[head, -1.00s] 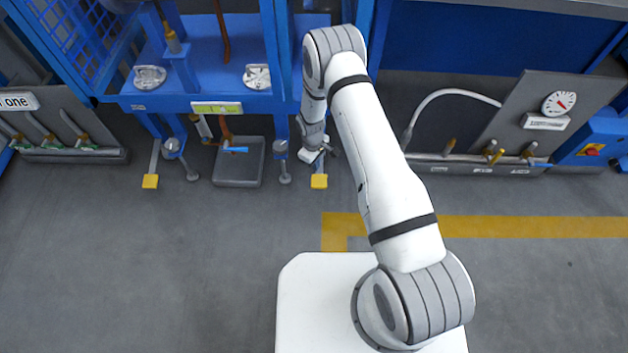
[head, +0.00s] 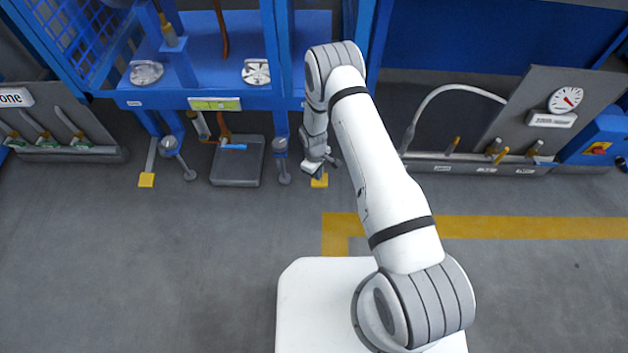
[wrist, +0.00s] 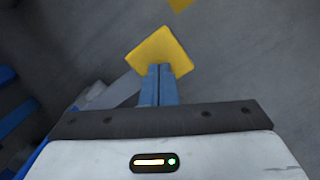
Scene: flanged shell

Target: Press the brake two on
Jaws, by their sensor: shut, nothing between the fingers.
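A yellow pedal pad (head: 319,181) stands low over the floor at the foot of the blue frame, right of centre. It also shows in the wrist view (wrist: 158,50), with a grey lever running down and left from it. My gripper (wrist: 160,68) is shut and empty, its two blue fingers side by side with their tips over the pad's lower edge. I cannot tell whether they touch it. In the head view my gripper (head: 318,160) hangs just above the pad and partly covers it. A second yellow pad (head: 146,180) sits further left. I see no label on either pad.
A grey floor plate (head: 237,162) and round-footed legs (head: 280,160) stand left of my gripper under the blue machine frame (head: 225,95). A grey panel with a gauge (head: 565,100) and hose is at right. The floor in front is clear, with yellow lines.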

